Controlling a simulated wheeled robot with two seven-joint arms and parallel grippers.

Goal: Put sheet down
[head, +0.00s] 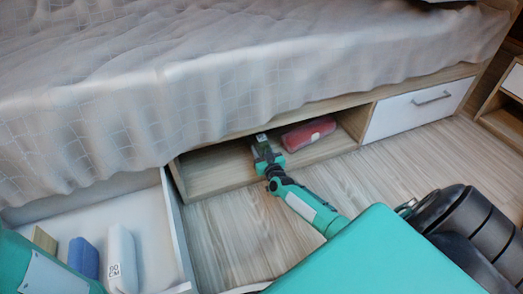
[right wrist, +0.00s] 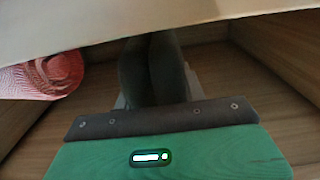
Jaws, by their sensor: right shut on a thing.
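The pale grey patterned sheet (head: 235,85) covers the bed and hangs over its front side. My right gripper (head: 263,142) is at the sheet's lower edge, in front of an open compartment under the bed. In the right wrist view its dark fingers (right wrist: 154,65) are together, and their far ends are hidden behind a pale overhanging edge (right wrist: 150,22), which looks like the sheet's hem. The gripper is shut, apparently on that hem; the grip itself is hidden. My left gripper is not in view.
A red rolled cloth (head: 308,134) lies in the wooden compartment (head: 215,168); it also shows in the right wrist view (right wrist: 45,77). A pulled-out white drawer (head: 152,215) holds a blue roll (head: 84,258) and a white roll (head: 121,258). A closed drawer (head: 415,107) is at right.

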